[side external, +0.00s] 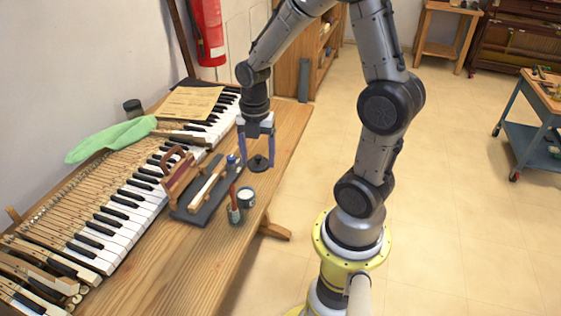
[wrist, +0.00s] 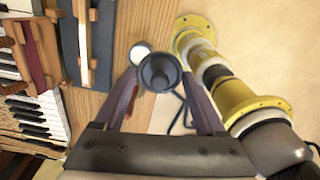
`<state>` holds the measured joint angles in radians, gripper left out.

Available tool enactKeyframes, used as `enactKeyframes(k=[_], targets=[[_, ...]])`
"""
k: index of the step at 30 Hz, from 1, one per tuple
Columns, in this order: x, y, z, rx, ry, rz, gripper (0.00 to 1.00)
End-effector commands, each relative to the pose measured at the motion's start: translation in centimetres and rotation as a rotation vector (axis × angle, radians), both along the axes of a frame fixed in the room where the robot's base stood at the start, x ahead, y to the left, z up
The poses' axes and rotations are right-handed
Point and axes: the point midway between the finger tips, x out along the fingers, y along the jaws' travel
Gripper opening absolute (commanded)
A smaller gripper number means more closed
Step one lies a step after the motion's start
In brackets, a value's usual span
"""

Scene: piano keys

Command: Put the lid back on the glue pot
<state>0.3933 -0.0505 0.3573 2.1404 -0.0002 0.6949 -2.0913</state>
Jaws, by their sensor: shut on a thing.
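My gripper (side external: 258,160) is shut on a dark round lid with a knob (side external: 260,164), held in the air over the right edge of the bench. In the wrist view the lid (wrist: 160,72) sits between the two fingers. A small pot with a pale rim (side external: 246,197), which looks like the glue pot, stands on the bench below and slightly left of the lid in the side view. In the wrist view the pot (wrist: 141,52) shows just beyond the lid, partly covered by it.
A jar with a red-handled brush (side external: 235,211) stands close beside the pot. A dark tray (side external: 184,214) with wooden pieces and a small blue-topped bottle (side external: 231,161) lie left. The piano keyboard (side external: 122,222) and green cloth (side external: 108,140) are farther left. The bench front (side external: 190,285) is clear.

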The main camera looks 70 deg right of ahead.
Motion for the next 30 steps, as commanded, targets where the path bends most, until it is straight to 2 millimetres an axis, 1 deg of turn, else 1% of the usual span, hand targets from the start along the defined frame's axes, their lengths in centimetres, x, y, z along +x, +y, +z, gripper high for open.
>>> enactKeyframes(k=[1,3,7,9,14,30], targets=[[1.2,0.3,-0.4,0.002,0.003,0.014,0.21],[2.4,0.6,-0.9,0.001,0.002,0.031,0.21],[3.6,1.5,-2.0,0.001,0.002,0.069,0.21],[3.6,1.9,-2.4,0.001,0.002,0.080,0.21],[3.5,1.9,-3.2,0.001,0.002,0.083,0.21],[3.5,1.9,-7.7,0.001,0.002,0.083,0.21]])
